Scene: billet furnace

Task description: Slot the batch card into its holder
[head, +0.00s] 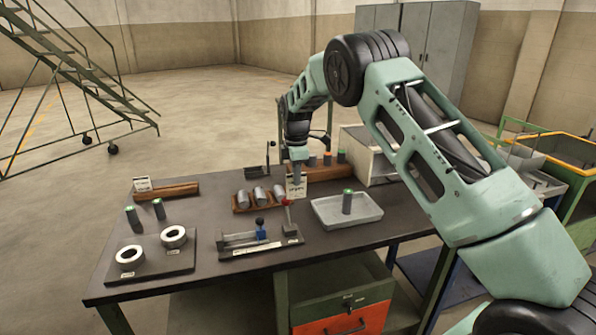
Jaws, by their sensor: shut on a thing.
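My gripper (297,174) points down over the back middle of the table, shut on a small white card with dark print, the batch card (296,188). The card hangs upright below the jaws, in front of a wooden rack and close to several grey cylinders. I cannot tell whether its lower edge touches anything. A long wooden block (178,190) lies at the back left, with another white card (143,184) standing at its left end. I cannot tell for sure which piece is the card holder.
Grey cylinders lie in a wooden cradle (241,209). A grey tray (328,223) holds a green-topped cylinder (347,202). Two white rings (130,257) sit on a dark plate at left.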

